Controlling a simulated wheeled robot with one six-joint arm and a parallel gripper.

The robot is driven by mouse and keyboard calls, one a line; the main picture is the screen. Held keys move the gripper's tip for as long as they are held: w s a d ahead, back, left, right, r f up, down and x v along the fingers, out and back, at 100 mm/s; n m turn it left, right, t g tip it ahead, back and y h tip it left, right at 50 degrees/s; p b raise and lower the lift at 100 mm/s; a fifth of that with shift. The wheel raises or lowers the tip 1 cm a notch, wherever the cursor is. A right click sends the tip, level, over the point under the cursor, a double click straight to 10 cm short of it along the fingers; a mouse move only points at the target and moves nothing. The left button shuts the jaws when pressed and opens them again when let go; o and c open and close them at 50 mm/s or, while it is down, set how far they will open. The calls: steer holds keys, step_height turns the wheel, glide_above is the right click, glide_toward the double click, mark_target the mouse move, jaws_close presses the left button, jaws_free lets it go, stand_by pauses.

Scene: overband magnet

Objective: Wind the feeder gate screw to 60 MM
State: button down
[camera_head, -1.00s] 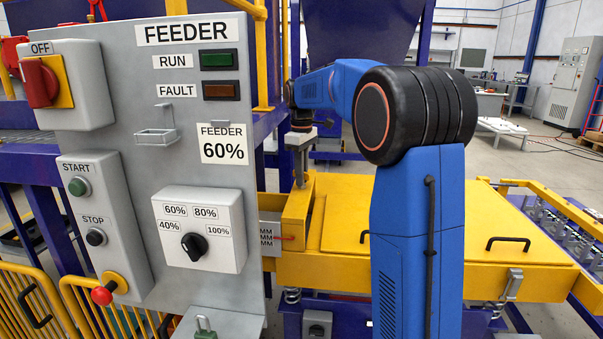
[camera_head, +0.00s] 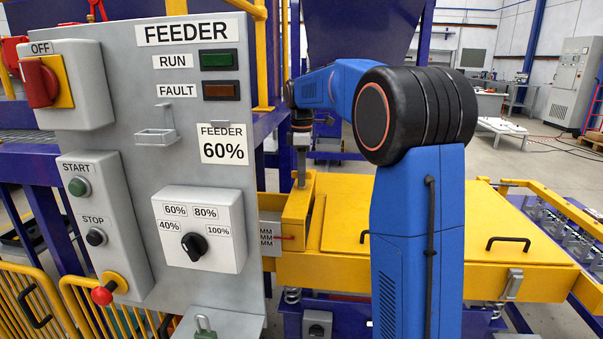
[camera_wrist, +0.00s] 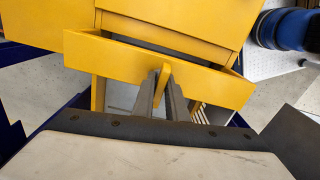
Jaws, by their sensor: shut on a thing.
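My gripper (camera_wrist: 164,92) points down over the yellow feeder in the wrist view. Its two grey fingers are shut on a narrow yellow bar (camera_wrist: 162,77), which looks like the feeder gate screw's handle. The screw's thread is hidden. In the head view my gripper (camera_head: 300,177) is small and partly hidden, at the upright yellow gate housing (camera_head: 297,212). A pale scale plate (camera_head: 268,240) with MM marks sits left of the housing. The scale's numbers are cut off by the panel edge.
The grey FEEDER panel (camera_head: 185,285) stands close at left, with a selector knob (camera_head: 194,246) and a display reading 60%. The yellow feeder deck (camera_head: 500,272) has black handles at right. A dark blue hopper (camera_head: 365,40) stands behind the arm.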

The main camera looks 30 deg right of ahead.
steer(key=n, duration=0.4)
steer(key=shift+n, duration=0.3)
steer(key=n, duration=0.4)
stand_by(0.3)
steer(key=shift+n, duration=0.3)
steer(key=n, duration=0.4)
steer(key=shift+n, duration=0.3)
steer(key=n, duration=0.4)
steer(key=shift+n, duration=0.4)
